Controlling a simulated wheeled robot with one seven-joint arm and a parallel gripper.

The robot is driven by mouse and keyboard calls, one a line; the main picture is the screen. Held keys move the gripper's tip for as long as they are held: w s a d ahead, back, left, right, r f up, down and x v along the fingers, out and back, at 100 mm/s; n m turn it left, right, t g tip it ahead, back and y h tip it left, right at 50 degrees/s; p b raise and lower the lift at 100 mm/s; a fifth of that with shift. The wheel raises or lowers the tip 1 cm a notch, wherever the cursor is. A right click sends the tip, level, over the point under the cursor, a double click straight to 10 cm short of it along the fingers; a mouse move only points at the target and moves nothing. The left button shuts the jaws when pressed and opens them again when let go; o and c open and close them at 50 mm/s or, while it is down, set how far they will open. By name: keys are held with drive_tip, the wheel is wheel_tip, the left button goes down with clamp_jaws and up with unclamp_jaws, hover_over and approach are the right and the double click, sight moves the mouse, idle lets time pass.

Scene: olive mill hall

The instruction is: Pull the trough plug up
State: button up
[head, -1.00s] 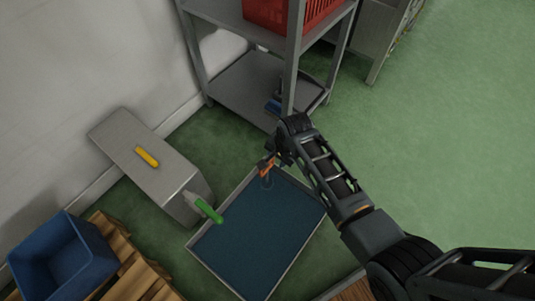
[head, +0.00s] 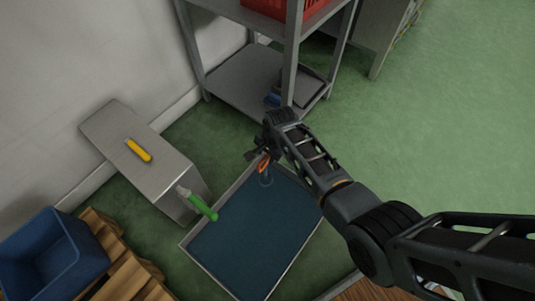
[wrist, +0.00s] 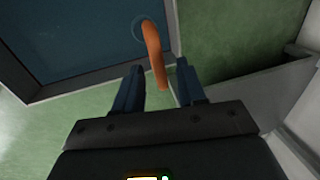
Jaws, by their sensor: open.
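The trough (head: 290,262) is a low grey-rimmed tray of dark blue water on the floor. The plug's orange handle (head: 263,165) stands up near the trough's far corner, above a faint ring in the water. In the wrist view the orange handle (wrist: 154,52) rises from that ring toward me. Its near end reaches the gap between the fingers. My gripper (head: 258,156) is over that corner; in the wrist view (wrist: 160,83) its two blue-grey fingers are open, with visible space on both sides of the handle. I cannot tell whether either finger touches it.
A grey metal box (head: 150,165) with a yellow handle stands left of the trough. A green-handled tool (head: 200,205) lies between them. A blue crate (head: 50,255) sits on a wooden pallet (head: 125,265). A metal shelf (head: 240,80) stands behind.

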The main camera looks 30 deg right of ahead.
clamp_jaws()
idle(0.3)
idle(0.3)
